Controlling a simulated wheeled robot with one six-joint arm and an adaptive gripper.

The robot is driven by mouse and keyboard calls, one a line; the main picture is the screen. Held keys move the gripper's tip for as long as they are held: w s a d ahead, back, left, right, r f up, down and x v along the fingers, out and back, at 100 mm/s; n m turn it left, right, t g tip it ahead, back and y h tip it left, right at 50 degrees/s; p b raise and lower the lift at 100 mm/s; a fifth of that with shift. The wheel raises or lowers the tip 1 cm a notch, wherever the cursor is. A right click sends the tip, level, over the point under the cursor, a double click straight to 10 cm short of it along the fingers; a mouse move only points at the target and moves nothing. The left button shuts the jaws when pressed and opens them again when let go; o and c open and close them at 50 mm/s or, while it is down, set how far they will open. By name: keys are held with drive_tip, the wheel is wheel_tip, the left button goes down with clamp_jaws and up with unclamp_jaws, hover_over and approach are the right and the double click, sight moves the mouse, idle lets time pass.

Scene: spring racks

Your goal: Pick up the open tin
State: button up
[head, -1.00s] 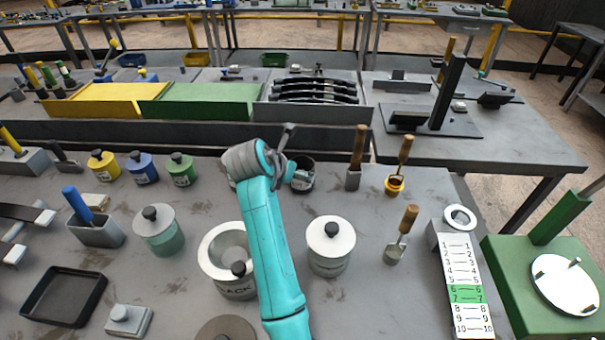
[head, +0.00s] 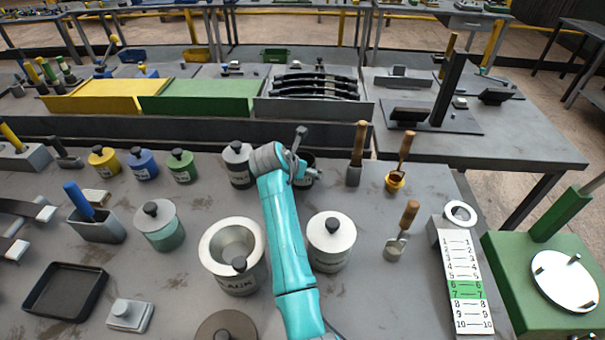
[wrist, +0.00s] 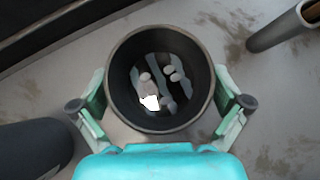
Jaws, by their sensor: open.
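The open tin (wrist: 124,56) is dark, round and lidless in the wrist view. Several pale pebble-like bits and grey strips lie inside it. My gripper (wrist: 161,103) is open, with one green finger on each side of the tin's near half; I cannot tell whether they touch it. In the head view only a dark part of the tin (head: 309,157) shows behind my gripper (head: 303,172), which hides most of it.
A grey-lidded tin (head: 238,163) stands close on the left, and a wooden-handled tool (head: 357,150) on the right. A lidded pot (head: 331,238) and a wide-rimmed pot (head: 222,245) stand nearer. A raised ledge (head: 200,134) runs behind.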

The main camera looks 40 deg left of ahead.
drive_tip(key=c, duration=1.5)
drive_tip(key=shift+o, duration=0.2)
drive_tip(key=shift+r, duration=0.15)
